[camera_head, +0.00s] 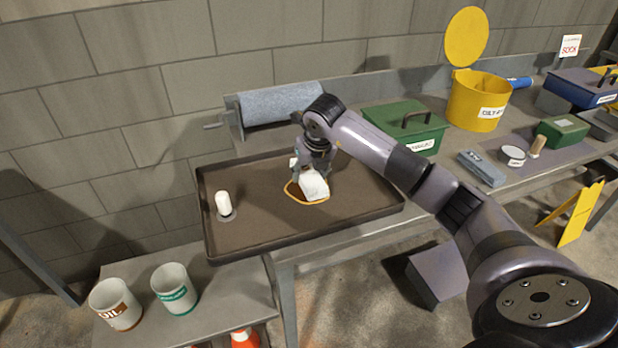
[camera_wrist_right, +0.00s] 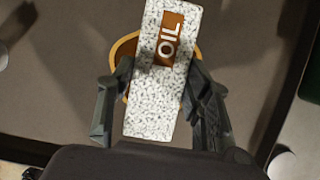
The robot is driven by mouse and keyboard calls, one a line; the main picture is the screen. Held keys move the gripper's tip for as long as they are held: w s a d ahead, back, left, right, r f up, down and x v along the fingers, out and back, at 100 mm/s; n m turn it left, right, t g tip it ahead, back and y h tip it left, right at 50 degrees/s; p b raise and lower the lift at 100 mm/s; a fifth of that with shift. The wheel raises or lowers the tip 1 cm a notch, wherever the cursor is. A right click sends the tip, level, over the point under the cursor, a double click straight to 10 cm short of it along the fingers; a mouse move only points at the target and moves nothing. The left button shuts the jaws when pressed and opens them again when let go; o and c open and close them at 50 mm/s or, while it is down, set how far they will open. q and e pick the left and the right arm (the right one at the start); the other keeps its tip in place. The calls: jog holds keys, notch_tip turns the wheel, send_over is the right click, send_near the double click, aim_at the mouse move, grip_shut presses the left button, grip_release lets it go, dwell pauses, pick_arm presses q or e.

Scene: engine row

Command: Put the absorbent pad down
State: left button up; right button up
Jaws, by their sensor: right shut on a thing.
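The absorbent pad (camera_head: 314,186) is a white block over the brown tray (camera_head: 255,235). In the right wrist view the pad (camera_wrist_right: 152,119) is speckled white and grey with a brown "OIL" label. My right gripper (camera_head: 310,176) is shut on the pad, its fingers on both long sides; the gripper also shows in the wrist view (camera_wrist_right: 155,103). I cannot tell whether the pad touches the tray. My left gripper is not in view.
A white bottle-like item (camera_head: 223,204) stands on the tray's left. A grey roll (camera_head: 281,104), green case (camera_head: 405,127) and yellow open-lidded bin (camera_head: 478,100) stand behind. White "OIL" (camera_head: 116,303) and green-labelled (camera_head: 174,289) buckets sit lower left. The tray's front is clear.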

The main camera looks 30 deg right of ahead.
notch_tip(320, 180, down, 2)
jog(key=shift+f, duration=0.15)
jog(key=o, duration=1.1)
jog(key=v, duration=1.2)
jog(key=shift+b, duration=0.3)
